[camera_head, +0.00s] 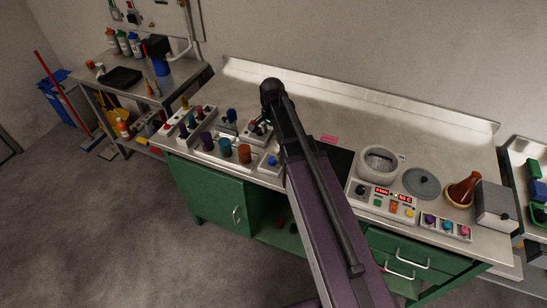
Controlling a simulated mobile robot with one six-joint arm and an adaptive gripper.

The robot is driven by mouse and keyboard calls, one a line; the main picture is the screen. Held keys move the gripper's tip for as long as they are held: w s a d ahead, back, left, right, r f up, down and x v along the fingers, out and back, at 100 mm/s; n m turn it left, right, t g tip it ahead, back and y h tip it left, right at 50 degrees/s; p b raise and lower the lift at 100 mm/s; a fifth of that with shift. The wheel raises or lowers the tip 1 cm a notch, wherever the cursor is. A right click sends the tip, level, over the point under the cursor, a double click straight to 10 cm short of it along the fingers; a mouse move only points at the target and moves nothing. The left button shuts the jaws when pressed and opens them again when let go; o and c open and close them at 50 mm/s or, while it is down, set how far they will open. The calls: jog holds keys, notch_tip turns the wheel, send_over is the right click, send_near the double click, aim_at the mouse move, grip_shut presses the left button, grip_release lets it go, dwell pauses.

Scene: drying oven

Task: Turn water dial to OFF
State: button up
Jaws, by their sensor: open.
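A white control unit (375,205) with red digital displays stands on the right part of the steel bench. A dark round dial (361,189) sits at the left of its panel, beside small coloured buttons. I cannot read a water label or the dial's setting at this size. My arm rises from the bottom centre to a dark rounded joint above the bench, left of the unit.
A round grey bowl-like vessel (377,165), a grey lid (421,183) and a brown flask (463,190) stand near the unit. A small rack (447,226) is right of the panel. The bench's back strip is clear.

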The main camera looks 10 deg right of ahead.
aim_at(273, 159)
jog(key=shift+f, duration=0.2)
dwell(0.3)
notch_tip(273, 159, down, 13)
jog(key=b, duration=1.4)
jog(key=shift+f, duration=0.2)
grip_shut()
jog(key=shift+d, duration=0.2)
jog(key=shift+a, duration=0.15)
